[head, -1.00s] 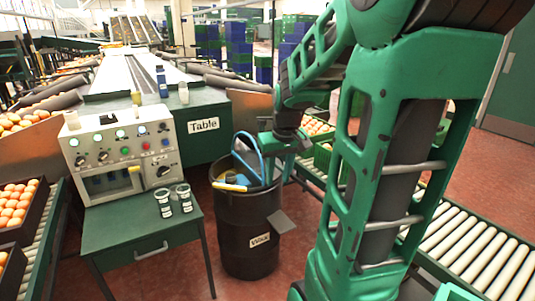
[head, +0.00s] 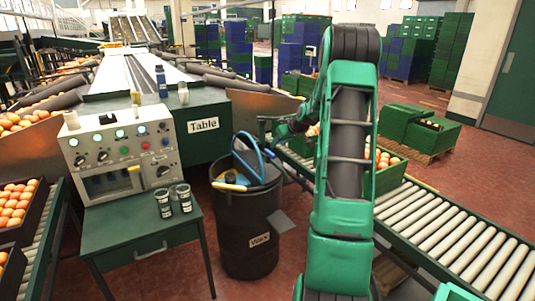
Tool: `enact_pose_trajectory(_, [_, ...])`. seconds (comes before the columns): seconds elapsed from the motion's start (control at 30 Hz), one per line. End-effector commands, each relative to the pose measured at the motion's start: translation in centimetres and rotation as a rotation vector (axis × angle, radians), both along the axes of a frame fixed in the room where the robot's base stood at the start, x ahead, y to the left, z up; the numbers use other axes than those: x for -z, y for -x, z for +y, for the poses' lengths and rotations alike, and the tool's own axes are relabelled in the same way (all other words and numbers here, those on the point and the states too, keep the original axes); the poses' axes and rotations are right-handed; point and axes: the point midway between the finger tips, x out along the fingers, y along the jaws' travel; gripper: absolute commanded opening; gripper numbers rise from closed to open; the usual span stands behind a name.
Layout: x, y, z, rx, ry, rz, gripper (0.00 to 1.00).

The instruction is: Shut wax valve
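A dark drum (head: 249,225) with a label that seems to read "Wax" stands on the floor right of the control table. A blue hose (head: 262,158) loops out of its open top. A yellow handle-like piece (head: 229,186) lies across the front of the rim. A grey flat plate (head: 281,221) sticks out from the drum's right side. I cannot tell which part is the wax valve. My gripper (head: 270,130) is behind and above the drum's right side, apart from the yellow piece. Its fingers are too small and dark to tell open from shut.
A green table (head: 140,222) holds a control box (head: 118,155) and two small jars (head: 173,201). A roller conveyor (head: 440,225) runs along the right, with green crates (head: 405,125) behind it. Red floor shows around the drum.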

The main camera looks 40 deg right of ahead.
Motion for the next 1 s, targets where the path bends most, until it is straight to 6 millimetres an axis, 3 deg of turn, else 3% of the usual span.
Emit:
enact_pose_trajectory(0.5, [5.9,-5.7,-1.1,-0.002,-0.001,0.003,0.33])
enact_pose_trajectory(1.0, [7.2,-7.1,-1.4,-0.002,0.0,0.002,0.33])
